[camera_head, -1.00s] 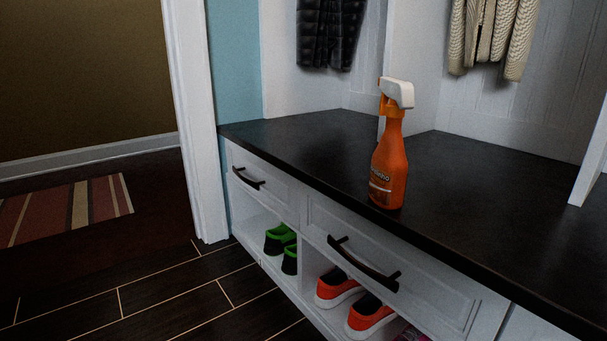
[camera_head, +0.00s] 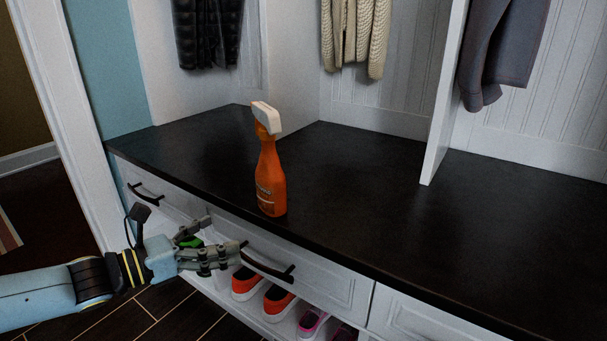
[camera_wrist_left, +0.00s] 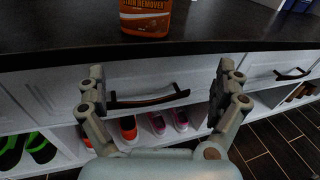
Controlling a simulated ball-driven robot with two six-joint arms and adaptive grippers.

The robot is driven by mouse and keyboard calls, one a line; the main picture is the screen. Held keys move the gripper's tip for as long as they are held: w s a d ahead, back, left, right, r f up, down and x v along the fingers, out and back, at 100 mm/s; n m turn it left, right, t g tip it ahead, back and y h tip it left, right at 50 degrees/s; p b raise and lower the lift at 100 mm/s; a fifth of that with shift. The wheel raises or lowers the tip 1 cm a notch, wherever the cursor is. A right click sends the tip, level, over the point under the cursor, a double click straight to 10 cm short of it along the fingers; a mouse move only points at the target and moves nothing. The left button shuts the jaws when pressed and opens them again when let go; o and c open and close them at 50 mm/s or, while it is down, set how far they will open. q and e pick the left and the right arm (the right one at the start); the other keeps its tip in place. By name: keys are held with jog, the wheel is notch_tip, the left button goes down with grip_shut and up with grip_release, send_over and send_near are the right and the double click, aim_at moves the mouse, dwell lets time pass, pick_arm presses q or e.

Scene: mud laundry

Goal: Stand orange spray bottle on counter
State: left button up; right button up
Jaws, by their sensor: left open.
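The orange spray bottle (camera_head: 270,180) with a white and orange trigger head stands upright on the dark counter (camera_head: 350,190), close to its front edge. My left gripper (camera_head: 228,238) is in front of the drawers, below the counter top, open and empty. It is apart from the bottle. In the left wrist view the open fingers (camera_wrist_left: 162,95) frame a drawer handle, and the lower part of the bottle (camera_wrist_left: 146,18) shows above, its top cut off. My right gripper is not in view.
Drawers with dark handles (camera_head: 266,264) and shoe cubbies with orange shoes (camera_head: 278,299) lie under the counter. A white divider (camera_head: 444,100) rises at the right. Coats (camera_head: 357,38) hang behind. The counter around the bottle is clear.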

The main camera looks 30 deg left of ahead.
pick_arm(q)
jog(key=m, duration=0.1)
send_near(260, 180)
jog(key=w+f, duration=0.2)
jog(key=shift+t+h, duration=0.3)
jog(key=b+x, duration=0.2)
jog(key=x, duration=0.3)
jog(key=shift+w+d+r+b, duration=0.15)
jog(key=shift+w+d+b, duration=0.2)
jog(key=shift+w, duration=0.1)
jog(key=b+x, duration=0.2)
jog(key=x, duration=0.2)
jog(key=shift+w+r, duration=0.1)
jog(key=shift+r, duration=0.1)
jog(key=shift+w+d+r, duration=0.15)
jog(key=shift+w, duration=0.15)
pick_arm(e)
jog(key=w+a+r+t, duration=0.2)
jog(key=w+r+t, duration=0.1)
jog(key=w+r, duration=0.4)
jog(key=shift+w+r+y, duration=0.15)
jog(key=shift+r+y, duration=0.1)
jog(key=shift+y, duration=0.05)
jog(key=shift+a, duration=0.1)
pick_arm(q)
jog(key=c, duration=1.6)
jog(key=shift+c, duration=0.4)
jog(key=shift+r, duration=0.1)
